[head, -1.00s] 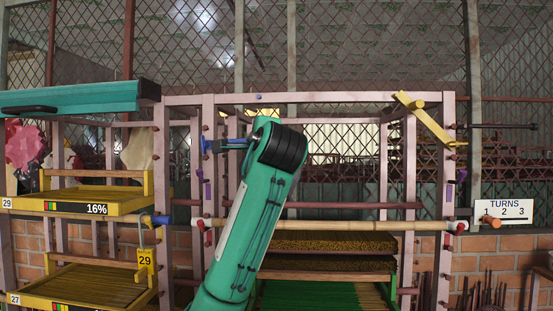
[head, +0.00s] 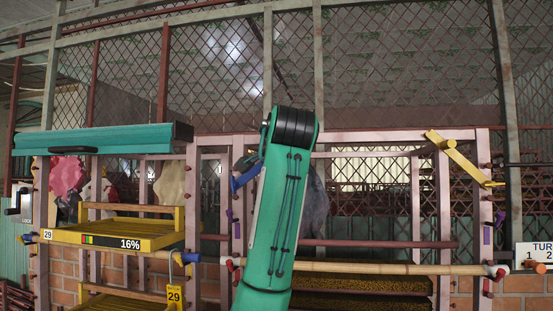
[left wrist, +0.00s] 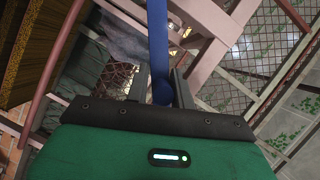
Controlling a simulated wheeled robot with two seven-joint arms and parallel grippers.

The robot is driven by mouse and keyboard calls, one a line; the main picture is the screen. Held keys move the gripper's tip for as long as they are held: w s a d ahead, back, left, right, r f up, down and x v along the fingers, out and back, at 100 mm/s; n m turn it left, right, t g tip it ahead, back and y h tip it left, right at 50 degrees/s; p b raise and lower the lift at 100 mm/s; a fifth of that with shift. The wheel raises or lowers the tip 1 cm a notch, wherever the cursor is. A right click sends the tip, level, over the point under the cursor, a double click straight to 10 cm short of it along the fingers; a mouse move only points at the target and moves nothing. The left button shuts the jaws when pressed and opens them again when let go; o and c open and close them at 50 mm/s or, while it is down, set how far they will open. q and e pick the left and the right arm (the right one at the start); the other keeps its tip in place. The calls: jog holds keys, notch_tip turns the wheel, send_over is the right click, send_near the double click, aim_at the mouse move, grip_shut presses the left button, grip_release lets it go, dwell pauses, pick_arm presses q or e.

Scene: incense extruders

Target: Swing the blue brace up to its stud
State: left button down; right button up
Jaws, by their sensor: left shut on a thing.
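The blue brace (head: 246,176) shows in the head view as a short tilted bar left of my teal arm. Its lower left end is at an upright post, and its other end rises behind my arm. In the left wrist view the blue brace (left wrist: 158,38) runs between the fingers of my left gripper (left wrist: 161,88), which is shut on it. I cannot make out the brace's stud; my arm covers part of the top rail. My right gripper is not in view.
A pink wooden frame (head: 443,205) stands ahead, with a yellow brace (head: 462,160) at its upper right. A bamboo pole (head: 400,269) crosses its front. Yellow trays (head: 112,236) and a teal roll (head: 103,140) are at the left. A mesh wall stands behind.

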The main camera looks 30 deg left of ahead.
pick_arm(q)
jog(key=shift+s+r, duration=0.1)
jog(key=shift+r, duration=0.05)
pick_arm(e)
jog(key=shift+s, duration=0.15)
pick_arm(q)
jog(key=c, duration=1.3)
grip_release()
jog(key=shift+s+d+b, duration=0.15)
jog(key=shift+s+b, duration=0.1)
jog(key=shift+b, duration=0.1)
jog(key=b+v, duration=0.6)
jog(key=v, duration=0.7)
jog(key=shift+d, duration=0.1)
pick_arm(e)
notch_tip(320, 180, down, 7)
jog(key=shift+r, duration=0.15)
